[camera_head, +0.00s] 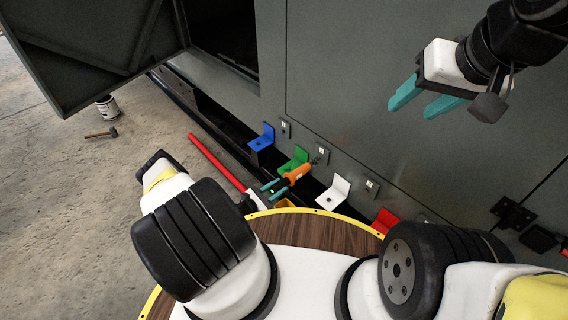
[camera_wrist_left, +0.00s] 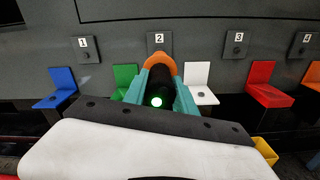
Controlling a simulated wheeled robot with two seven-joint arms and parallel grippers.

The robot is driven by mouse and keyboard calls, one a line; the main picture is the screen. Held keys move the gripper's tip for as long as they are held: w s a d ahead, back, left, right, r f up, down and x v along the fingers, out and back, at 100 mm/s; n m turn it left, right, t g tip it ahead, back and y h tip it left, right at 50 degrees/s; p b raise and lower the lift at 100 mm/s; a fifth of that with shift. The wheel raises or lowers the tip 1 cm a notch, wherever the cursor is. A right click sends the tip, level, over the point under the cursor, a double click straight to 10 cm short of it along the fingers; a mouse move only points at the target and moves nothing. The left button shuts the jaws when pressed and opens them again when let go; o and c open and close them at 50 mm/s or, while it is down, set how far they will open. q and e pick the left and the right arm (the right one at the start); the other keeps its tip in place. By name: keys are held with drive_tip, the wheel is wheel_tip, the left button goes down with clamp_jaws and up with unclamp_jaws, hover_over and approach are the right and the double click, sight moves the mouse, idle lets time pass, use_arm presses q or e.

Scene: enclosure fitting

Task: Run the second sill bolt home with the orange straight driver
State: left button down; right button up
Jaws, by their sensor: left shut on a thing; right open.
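The orange straight driver (camera_head: 298,173) is held in my left gripper (camera_head: 283,182), whose teal fingers are shut on its body. Its nose points at the plate marked 2 (camera_head: 322,154). In the left wrist view the driver (camera_wrist_left: 160,66) shows its orange front and a lit green light at its rear, just below the plate marked 2 (camera_wrist_left: 160,43). The driver's bit and the second bolt are hidden or too small to tell, so I cannot see whether they touch. My right gripper (camera_head: 421,97) is open and empty, high in front of the grey cabinet.
Blue (camera_head: 262,137), green (camera_head: 294,160), white (camera_head: 333,194) and red (camera_head: 385,220) brackets line the cabinet's sill. Plates 1 (camera_wrist_left: 87,48) and 3 (camera_wrist_left: 237,46) flank plate 2. A red bar (camera_head: 215,162), hammer (camera_head: 102,133) and can (camera_head: 107,107) are on the floor. An open door hangs at upper left.

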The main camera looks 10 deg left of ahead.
sight(273, 190)
use_arm(q)
drive_tip(key=shift+x, duration=1.1)
idle(2.1)
drive_tip(key=shift+s+r, duration=0.1)
drive_tip(key=shift+r, duration=0.05)
idle(1.0)
drive_tip(key=shift+v, duration=3)
drive_tip(key=shift+a, duration=0.1)
